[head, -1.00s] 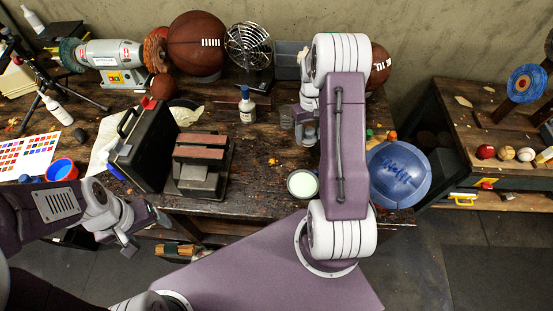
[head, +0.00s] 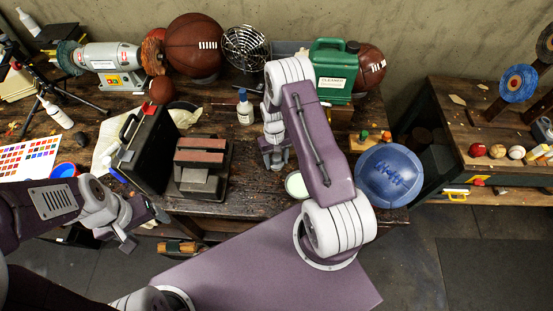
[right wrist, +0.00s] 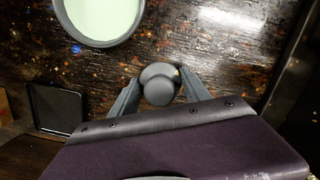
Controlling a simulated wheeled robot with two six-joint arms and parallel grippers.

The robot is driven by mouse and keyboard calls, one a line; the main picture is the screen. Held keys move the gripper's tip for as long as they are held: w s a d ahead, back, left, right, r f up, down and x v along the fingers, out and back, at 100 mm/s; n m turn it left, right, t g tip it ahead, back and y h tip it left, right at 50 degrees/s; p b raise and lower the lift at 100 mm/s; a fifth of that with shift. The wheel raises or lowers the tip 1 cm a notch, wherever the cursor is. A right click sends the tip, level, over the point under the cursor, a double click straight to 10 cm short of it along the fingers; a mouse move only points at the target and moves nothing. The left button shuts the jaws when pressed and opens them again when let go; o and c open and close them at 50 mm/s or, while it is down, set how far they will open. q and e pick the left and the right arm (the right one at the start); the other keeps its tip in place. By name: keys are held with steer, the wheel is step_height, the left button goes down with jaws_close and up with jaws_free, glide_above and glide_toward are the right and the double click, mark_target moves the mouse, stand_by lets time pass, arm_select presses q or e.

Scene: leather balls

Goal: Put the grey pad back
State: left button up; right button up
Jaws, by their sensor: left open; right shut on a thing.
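A rounded grey piece, which looks like the grey pad (right wrist: 159,86), is between the fingers of my right gripper (right wrist: 158,92) in the right wrist view. The gripper is shut on it, above the dark wooden bench. In the head view my right gripper (head: 275,163) is over the middle of the bench, right of the black vise-like block, and the pad is hard to make out there. A small flat black square tray (right wrist: 57,107) lies left of the gripper in the wrist view. My left gripper (head: 145,229) is open and empty at the bench's front left.
A tub of pale green paste (right wrist: 101,14) stands near the right gripper, partly behind my arm in the head view. A blue ball (head: 393,176), a green cleaner jug (head: 333,72), a white bottle (head: 245,109) and a black case (head: 147,150) stand around.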

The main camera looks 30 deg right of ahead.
steer(key=shift+s+f, duration=0.15)
steer(key=shift+f, duration=0.05)
steer(key=o, duration=1.2)
steer(key=shift+r, duration=0.1)
